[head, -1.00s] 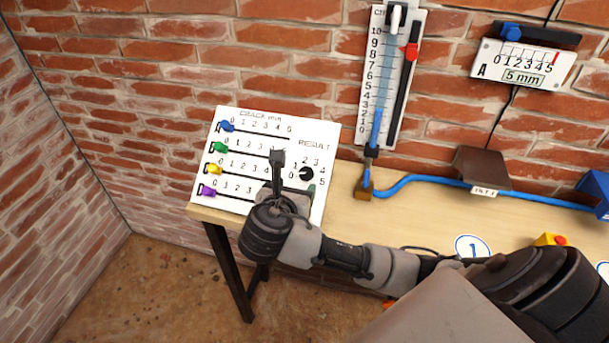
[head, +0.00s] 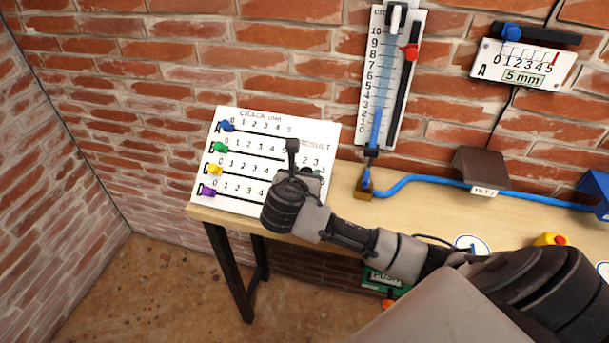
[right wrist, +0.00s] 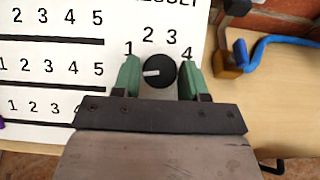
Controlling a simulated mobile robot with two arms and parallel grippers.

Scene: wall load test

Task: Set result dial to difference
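The result dial (right wrist: 160,68) is a round black knob with a white mark pointing left, slightly downward. Printed 1, 2, 3 and 4 show around it in the right wrist view; the 0 and 5 are hidden. My right gripper (right wrist: 160,80) is open, its green fingers on the left and right of the dial with gaps to it. In the head view my right gripper (head: 308,178) covers the dial on the white crack board (head: 232,165). The blue (head: 227,126), green (head: 220,147), yellow (head: 215,170) and purple (head: 208,191) sliders sit at the 0 ends. My left gripper is not in view.
The board stands on a wooden table (head: 430,215) against a brick wall. A blue hose (head: 425,178) runs along the table.

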